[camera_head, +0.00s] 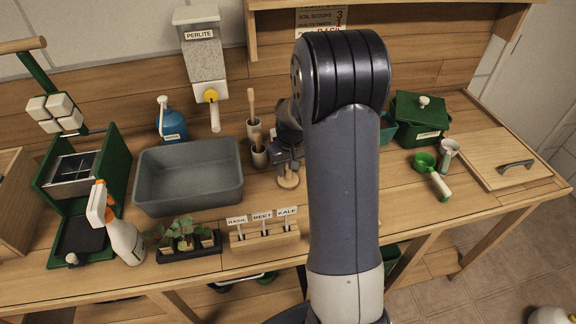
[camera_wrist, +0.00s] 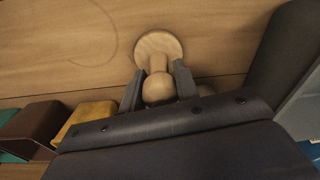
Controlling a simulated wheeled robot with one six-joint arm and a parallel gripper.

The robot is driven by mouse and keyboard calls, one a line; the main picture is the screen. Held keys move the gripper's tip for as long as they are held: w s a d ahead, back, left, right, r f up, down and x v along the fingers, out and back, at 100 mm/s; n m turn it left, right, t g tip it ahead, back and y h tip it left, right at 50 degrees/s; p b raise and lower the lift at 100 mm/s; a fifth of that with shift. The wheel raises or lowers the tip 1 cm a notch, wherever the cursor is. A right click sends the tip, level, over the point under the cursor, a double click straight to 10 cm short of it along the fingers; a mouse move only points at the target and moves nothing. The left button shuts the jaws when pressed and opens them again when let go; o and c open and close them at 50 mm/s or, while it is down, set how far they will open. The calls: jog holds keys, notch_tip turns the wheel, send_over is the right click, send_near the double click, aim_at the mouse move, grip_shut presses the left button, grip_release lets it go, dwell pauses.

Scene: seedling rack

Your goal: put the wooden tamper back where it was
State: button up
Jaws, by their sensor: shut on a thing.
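The wooden tamper (camera_head: 288,181) has a round disc base and a knobbed handle. In the head view it is upright at the bench, right of the grey tub and behind the label block. In the wrist view the tamper (camera_wrist: 159,46) shows its disc against the wood and its knob between the fingers. My gripper (camera_head: 287,160) is shut on the tamper's handle; its two fingers also show in the wrist view (camera_wrist: 158,85). Whether the disc touches the bench top is hard to tell. A faint ring mark (camera_wrist: 85,32) lies on the wood left of the tamper.
A grey tub (camera_head: 190,205) stands left of the gripper. Small pots with wooden-handled tools (camera_head: 259,156) stand just beside it. The label block (camera_head: 264,240) with BASIL, BEET and KALE tags is in front. A green lidded box (camera_head: 420,118) and green scoop (camera_head: 432,172) are right.

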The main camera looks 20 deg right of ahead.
jog(key=shift+f, duration=0.2)
jog(key=o, duration=0.9)
jog(key=shift+r, duration=0.2)
jog(key=r, duration=0.4)
jog(key=s+r, duration=0.1)
jog(key=r, duration=0.7)
jog(key=shift+s+b, duration=0.25)
jog(key=shift+b, duration=0.1)
